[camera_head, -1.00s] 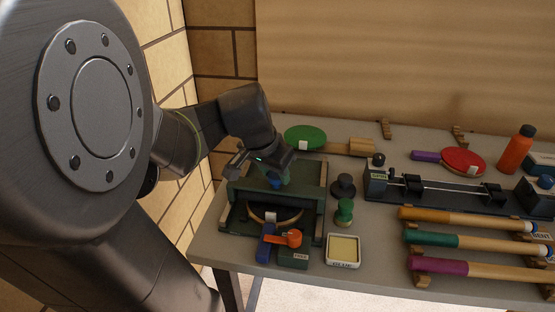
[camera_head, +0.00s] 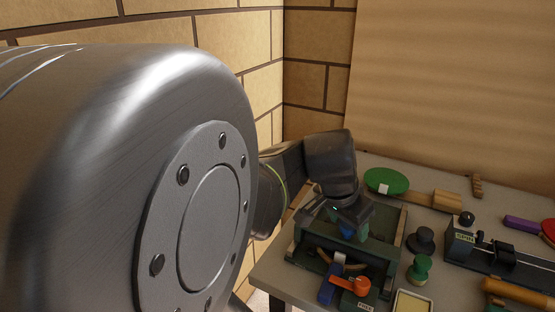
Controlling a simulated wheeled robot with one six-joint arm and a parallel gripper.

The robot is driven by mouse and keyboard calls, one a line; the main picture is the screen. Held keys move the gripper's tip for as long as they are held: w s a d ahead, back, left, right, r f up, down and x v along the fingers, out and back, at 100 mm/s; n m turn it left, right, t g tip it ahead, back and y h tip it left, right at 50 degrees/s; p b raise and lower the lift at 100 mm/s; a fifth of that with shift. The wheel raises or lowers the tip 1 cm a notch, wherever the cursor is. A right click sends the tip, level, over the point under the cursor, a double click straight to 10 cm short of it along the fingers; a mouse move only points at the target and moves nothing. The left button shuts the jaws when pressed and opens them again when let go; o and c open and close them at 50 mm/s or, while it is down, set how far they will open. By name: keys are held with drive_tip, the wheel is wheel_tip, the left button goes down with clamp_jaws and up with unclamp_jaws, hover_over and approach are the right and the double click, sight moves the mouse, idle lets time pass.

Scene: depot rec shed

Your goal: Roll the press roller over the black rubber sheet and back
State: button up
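The press (camera_head: 398,240) is a dark green frame at the left end of the table. A green crossbar (camera_head: 362,252), seemingly the press roller's carriage, spans it. My gripper (camera_head: 347,222) points down over this bar, right at a blue grip (camera_head: 347,231) on top of it. The blue grip shows just below the fingers; whether they are closed on it is too small to tell. Under the bar lies a round paddle with a wooden rim (camera_head: 352,267) and a white tag (camera_head: 339,258). The black rubber sheet is mostly hidden by the bar.
A green paddle (camera_head: 388,179), a dark knobbed weight (camera_head: 421,240), a green stamp (camera_head: 419,267) and a pale pad (camera_head: 413,302) are nearby. A brick wall (camera_head: 225,85) rises at left.

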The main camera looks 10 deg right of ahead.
drive_tip(key=shift+r, duration=0.1)
drive_tip(key=p+v, duration=0.1)
drive_tip(key=v, duration=1.2)
drive_tip(key=shift+r, duration=0.3)
drive_tip(key=shift+a, duration=0.1)
drive_tip(key=w+d+m+g+y+p, duration=0.2)
drive_tip(key=w+d+m+y+p, duration=0.15)
drive_tip(key=d, duration=0.25)
drive_tip(key=shift+m+y, duration=0.25)
drive_tip(key=shift+m, duration=0.2)
drive_tip(key=f, duration=1.2)
drive_tip(key=shift+s+a+f, duration=0.25)
drive_tip(key=shift+s+f, duration=0.05)
drive_tip(key=shift+f, duration=0.05)
clamp_jaws()
drive_tip(key=w+d+p, duration=0.6)
drive_tip(key=w+d, duration=0.6)
drive_tip(key=w, duration=0.2)
drive_tip(key=shift+w+d, duration=0.25)
drive_tip(key=shift+w, duration=0.15)
